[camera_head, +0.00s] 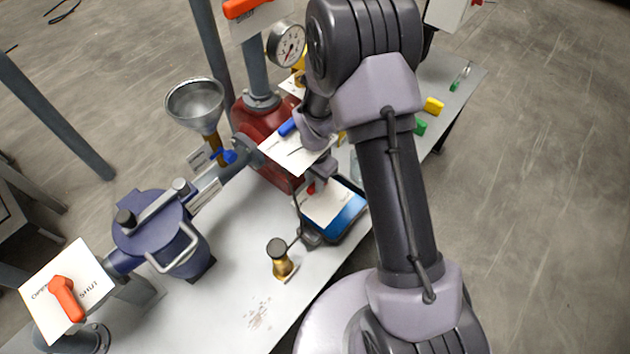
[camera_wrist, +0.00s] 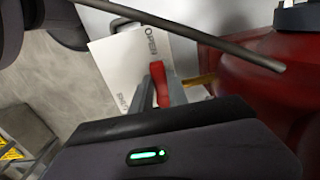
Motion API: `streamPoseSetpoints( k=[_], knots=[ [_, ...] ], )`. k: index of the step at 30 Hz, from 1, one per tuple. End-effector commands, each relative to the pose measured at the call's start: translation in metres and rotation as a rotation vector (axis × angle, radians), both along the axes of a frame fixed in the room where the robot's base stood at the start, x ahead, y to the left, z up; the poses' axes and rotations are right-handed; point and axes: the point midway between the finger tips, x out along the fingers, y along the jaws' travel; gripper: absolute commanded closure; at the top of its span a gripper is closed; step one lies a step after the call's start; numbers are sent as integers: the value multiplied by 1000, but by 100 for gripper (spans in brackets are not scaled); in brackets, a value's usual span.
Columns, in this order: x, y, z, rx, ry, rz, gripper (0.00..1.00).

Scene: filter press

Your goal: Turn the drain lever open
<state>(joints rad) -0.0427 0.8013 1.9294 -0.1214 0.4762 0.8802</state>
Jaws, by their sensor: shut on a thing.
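The drain lever (camera_wrist: 160,82) is a red handle in the wrist view, in front of a white card (camera_wrist: 122,68) printed OPEN at the top and SHUT lower down. My gripper (camera_wrist: 158,92) is shut on this lever, with grey finger parts beside the red. I cannot tell for sure which word the lever points to. In the head view my gripper (camera_head: 320,180) is low over the bench, beside the red pump body, with a small bit of red (camera_head: 311,189) at its tips. My arm hides much of that area.
A red pump body (camera_head: 268,135) stands behind my gripper. A blue-edged tray (camera_head: 347,218) and a brass fitting (camera_head: 281,262) are close by. A funnel (camera_head: 196,103), a blue vessel (camera_head: 150,230) and an orange lever (camera_head: 66,298) are at left. The front bench is mostly clear.

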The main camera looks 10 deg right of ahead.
Motion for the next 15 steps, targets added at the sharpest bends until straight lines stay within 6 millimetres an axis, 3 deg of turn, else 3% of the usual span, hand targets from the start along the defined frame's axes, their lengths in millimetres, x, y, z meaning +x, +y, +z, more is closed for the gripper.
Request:
streamPoseSetpoints(
  k=[3, 4, 7, 15],
  knots=[
    [1, 0, 1, 0, -2, -2, 100],
    [1, 0, 1, 0, -2, -2, 76],
    [1, 0, 0, 1, -2, -1, 58],
    [0, 0, 0, 1, -1, 1, 58]
  ],
)
